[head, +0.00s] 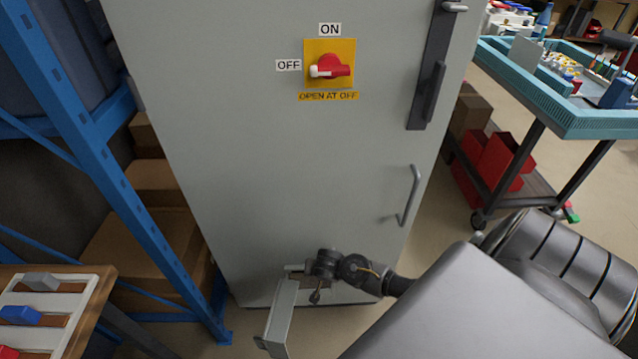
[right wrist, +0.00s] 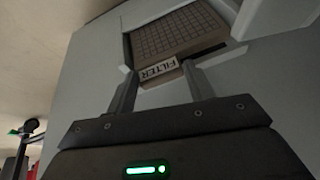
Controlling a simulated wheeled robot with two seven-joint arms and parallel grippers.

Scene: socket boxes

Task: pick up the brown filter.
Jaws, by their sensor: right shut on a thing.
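The brown filter (right wrist: 175,35) shows in the right wrist view as a gridded panel seated in an opening of the grey cabinet. A tab marked FILTER (right wrist: 159,70) sticks out at its edge. My right gripper (right wrist: 158,76) has one finger on each side of this tab and is shut on it. In the head view my right gripper (head: 302,270) is low at the front of the grey cabinet (head: 270,170), beside a small open flap door (head: 280,318). The filter is hard to make out there. My left gripper is not in view.
The cabinet front has a red switch (head: 330,67) and a handle (head: 410,195). A blue rack (head: 130,180) stands at left, with a tray table (head: 60,285) in front. A teal-edged cart (head: 560,110) and red bins (head: 500,160) are at right.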

